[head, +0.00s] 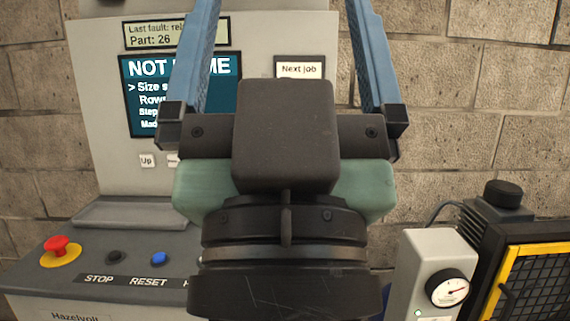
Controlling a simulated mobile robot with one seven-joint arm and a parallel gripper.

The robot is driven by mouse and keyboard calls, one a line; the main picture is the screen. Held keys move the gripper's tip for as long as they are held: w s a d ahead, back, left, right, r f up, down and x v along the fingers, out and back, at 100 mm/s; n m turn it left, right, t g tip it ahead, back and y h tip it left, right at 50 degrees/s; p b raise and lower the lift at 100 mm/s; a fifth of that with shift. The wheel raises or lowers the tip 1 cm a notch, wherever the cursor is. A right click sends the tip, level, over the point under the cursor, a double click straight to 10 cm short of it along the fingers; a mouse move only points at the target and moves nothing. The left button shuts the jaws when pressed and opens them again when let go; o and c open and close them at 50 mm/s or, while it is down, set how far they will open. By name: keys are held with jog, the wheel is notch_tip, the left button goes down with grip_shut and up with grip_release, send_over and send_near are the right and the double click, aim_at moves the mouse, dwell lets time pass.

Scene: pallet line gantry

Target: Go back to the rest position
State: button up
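My gripper (283,30) fills the middle of the head view, pointing up the picture toward the control panel (100,105). Its two blue fingers stand wide apart with nothing between them, and their tips run to the top edge. The panel's dark blue screen (133,95) shows through beside the left finger. Its heading reads "NOT", then a word partly covered by that finger and ending in "ME". Below it are lines starting "Size" and "Row". A smaller display (150,40) above reads "Last fault" and "Part: 26".
A grey console (40,280) at lower left carries a red emergency button (57,245), a black button (115,257) and a blue button (158,258). A gauge box (425,250) and a yellow-framed mesh guard (540,280) stand at lower right. A block wall is behind.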

notch_tip(320, 180, up, 18)
jog(key=p, duration=1.7)
jog(key=shift+s, duration=0.15)
jog(key=shift+f, duration=0.1)
